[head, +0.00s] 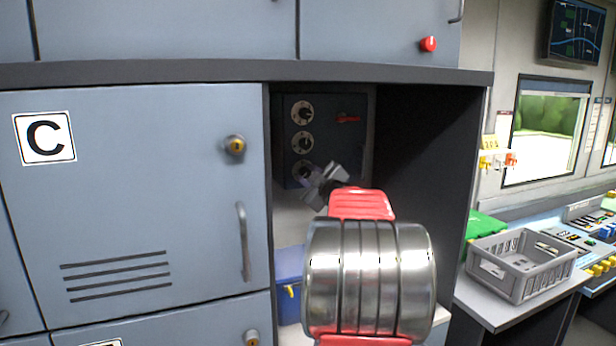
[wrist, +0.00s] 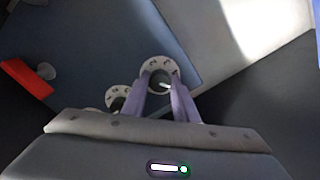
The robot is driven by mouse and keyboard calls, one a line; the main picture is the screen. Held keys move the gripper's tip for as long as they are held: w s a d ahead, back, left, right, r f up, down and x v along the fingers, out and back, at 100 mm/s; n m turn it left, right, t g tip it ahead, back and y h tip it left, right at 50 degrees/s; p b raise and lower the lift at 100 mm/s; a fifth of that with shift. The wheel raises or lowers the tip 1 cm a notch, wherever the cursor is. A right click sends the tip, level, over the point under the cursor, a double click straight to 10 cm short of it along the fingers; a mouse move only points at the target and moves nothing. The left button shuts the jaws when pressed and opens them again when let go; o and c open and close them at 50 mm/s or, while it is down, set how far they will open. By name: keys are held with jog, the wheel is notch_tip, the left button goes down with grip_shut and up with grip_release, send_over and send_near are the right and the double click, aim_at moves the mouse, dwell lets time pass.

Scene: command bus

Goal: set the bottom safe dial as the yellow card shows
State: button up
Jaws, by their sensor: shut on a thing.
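The safe (head: 340,148) stands inside the open cubby, a dark blue box with three white-ringed dials in a column and a red handle (head: 348,119). The bottom dial (head: 300,167) is partly hidden by my gripper (head: 312,178). In the wrist view the bottom dial (wrist: 149,65) shows its white marked ring, with my gripper's fingers (wrist: 164,88) on either side of its dark knob. My gripper is shut on that knob. A pale mark shows on the knob; its exact setting is unclear. A small yellow card (head: 490,142) hangs on the right wall, its marks too small to read surely.
Cubby walls stand close on both sides of my arm. A blue box (head: 289,283) sits low in the cubby. Locker door C (head: 140,200) is shut at left. A grey crate (head: 520,265) and a green thing (head: 484,226) are on the right counter.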

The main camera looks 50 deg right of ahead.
jog(key=shift+s+d+f+m, duration=0.1)
jog(key=shift+f+m, duration=0.1)
jog(key=shift+m, duration=0.6)
jog(key=shift+d+f+m, duration=0.1)
jog(key=shift+f+m, duration=0.1)
jog(key=shift+m, duration=0.6)
jog(key=o, duration=0.8)
jog(key=shift+o, duration=1.3)
jog(key=shift+a+r, duration=0.15)
jog(key=shift+r, duration=0.1)
jog(key=shift+s+a, duration=0.3)
jog(key=shift+s, duration=0.2)
jog(key=v, duration=1.2)
jog(key=shift+s, duration=0.2)
jog(key=shift+f, duration=0.25)
